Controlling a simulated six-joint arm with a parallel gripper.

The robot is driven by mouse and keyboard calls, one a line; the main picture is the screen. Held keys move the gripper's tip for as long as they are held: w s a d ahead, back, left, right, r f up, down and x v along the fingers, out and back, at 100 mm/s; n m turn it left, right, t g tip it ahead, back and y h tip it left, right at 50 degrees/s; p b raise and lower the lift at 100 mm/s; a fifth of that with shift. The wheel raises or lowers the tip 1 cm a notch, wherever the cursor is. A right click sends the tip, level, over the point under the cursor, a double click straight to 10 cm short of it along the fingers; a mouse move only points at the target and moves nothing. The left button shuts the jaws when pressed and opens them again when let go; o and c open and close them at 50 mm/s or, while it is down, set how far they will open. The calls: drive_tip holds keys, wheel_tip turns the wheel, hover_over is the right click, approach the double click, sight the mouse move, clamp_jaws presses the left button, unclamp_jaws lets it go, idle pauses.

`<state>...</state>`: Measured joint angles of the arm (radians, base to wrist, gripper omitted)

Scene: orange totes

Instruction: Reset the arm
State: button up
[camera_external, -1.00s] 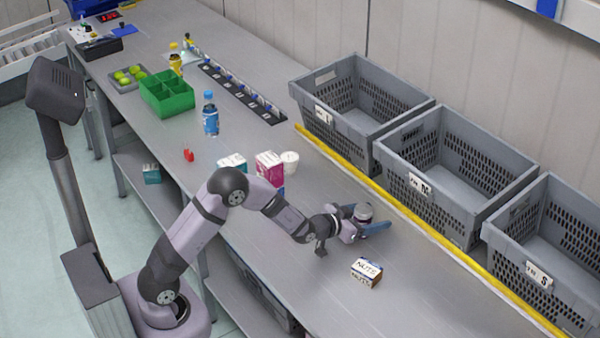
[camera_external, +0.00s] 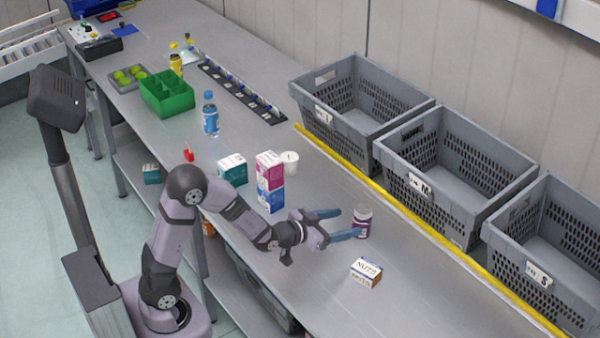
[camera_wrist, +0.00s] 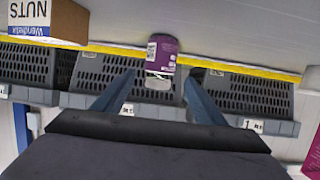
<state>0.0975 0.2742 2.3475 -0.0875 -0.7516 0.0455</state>
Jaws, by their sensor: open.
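My gripper (camera_external: 346,224) is open, with two blue fingers low over the table right of centre. In the wrist view my gripper (camera_wrist: 157,92) has its fingers spread wide with nothing held between them. A purple jar with a white lid (camera_external: 362,221) stands on the table just beyond the fingertips. The purple jar also shows in the wrist view (camera_wrist: 162,52), ahead of the gap between the fingers. It looks apart from the fingers.
A nuts box (camera_external: 366,271) lies in front of the gripper. Pink and blue cartons (camera_external: 270,181), a teal carton (camera_external: 232,168) and a white cup (camera_external: 289,162) stand behind the arm. Three grey crates (camera_external: 455,175) line the back, beyond a yellow strip (camera_external: 420,227).

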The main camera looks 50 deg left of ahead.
idle(0.5)
drive_tip(key=shift+s+a+f+g+p, duration=0.1)
drive_tip(key=shift+s+g+p, duration=0.3)
drive_tip(key=shift+s, duration=0.05)
drive_tip(key=s+f+g+p, duration=0.1)
drive_tip(key=s+g+p, duration=0.1)
drive_tip(key=s, duration=0.3)
drive_tip(key=s+a+f+g+p, duration=0.1)
drive_tip(key=s+g+p, duration=0.1)
drive_tip(key=s+g, duration=0.1)
drive_tip(key=s+a+f+g+p, duration=0.1)
drive_tip(key=s+g+p, duration=0.1)
drive_tip(key=s, duration=0.4)
drive_tip(key=shift+s+g, duration=0.3)
drive_tip(key=shift+g, duration=0.1)
drive_tip(key=s+r+g+p, duration=0.1)
drive_tip(key=s+g, duration=0.2)
drive_tip(key=s, duration=0.5)
drive_tip(key=s+a+r+g+p, duration=0.1)
drive_tip(key=s+g+p, duration=0.1)
drive_tip(key=s, duration=0.6)
drive_tip(key=shift+a+g+y, duration=0.25)
drive_tip(key=shift+g+y, duration=0.05)
drive_tip(key=shift+g, duration=0.2)
